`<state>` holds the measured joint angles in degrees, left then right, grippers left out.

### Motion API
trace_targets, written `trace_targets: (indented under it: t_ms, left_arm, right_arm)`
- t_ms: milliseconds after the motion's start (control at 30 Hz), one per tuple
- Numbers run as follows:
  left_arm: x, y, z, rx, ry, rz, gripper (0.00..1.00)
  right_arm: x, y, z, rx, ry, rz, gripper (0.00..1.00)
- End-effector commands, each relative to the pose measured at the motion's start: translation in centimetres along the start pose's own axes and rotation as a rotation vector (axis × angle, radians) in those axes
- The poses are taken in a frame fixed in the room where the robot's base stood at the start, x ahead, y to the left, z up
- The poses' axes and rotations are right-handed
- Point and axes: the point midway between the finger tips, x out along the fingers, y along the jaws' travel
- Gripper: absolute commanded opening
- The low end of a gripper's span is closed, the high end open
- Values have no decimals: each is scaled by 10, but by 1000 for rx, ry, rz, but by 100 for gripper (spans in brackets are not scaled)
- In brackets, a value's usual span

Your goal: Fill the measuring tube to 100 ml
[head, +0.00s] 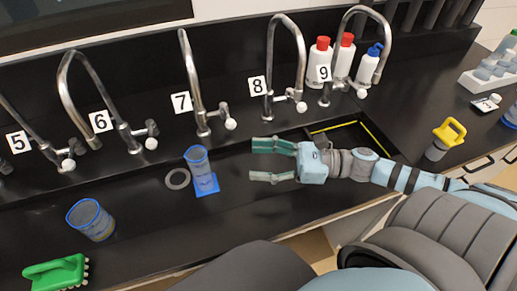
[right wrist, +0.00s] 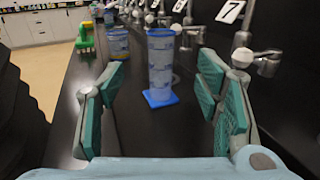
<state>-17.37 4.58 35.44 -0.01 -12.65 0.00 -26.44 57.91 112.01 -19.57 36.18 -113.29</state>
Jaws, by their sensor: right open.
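The measuring tube (head: 199,172) is a clear blue cylinder on a square blue base, standing upright in the black trough below tap 7 (head: 198,90). In the right wrist view the tube (right wrist: 161,62) stands ahead, between the two fingers and beyond their tips. My right gripper (head: 254,161) is open and empty, to the right of the tube and apart from it. Its green-padded fingers (right wrist: 160,95) also show in the right wrist view. No water stream shows at the taps. The tube's fill level is too small to read. My left gripper is not in view.
A blue-rimmed beaker (head: 91,220) and a green brush (head: 57,274) stand at the left front. A grey ring (head: 177,179) lies left of the tube. Bottles (head: 343,58) stand behind tap 9. A yellow-handled item (head: 445,139) is at the right. Taps line the back.

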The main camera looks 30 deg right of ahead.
Motion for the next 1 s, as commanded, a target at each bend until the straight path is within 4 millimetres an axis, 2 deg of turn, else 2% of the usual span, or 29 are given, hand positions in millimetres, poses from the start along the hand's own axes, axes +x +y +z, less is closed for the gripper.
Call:
trace_targets:
  t_ms: [167,367,500,700,1000]
  left_arm:
    - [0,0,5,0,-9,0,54]
    - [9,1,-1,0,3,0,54]
    - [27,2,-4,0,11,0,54]
    - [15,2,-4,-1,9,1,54]
    - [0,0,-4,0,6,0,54]
  right_arm:
    - [0,0,0,0,0,1,59]
    - [11,1,-2,-1,-3,6,59]
    - [32,0,-3,-6,-11,2,59]
    - [72,0,6,-1,-16,2,59]
    - [128,0,4,3,-8,2,59]
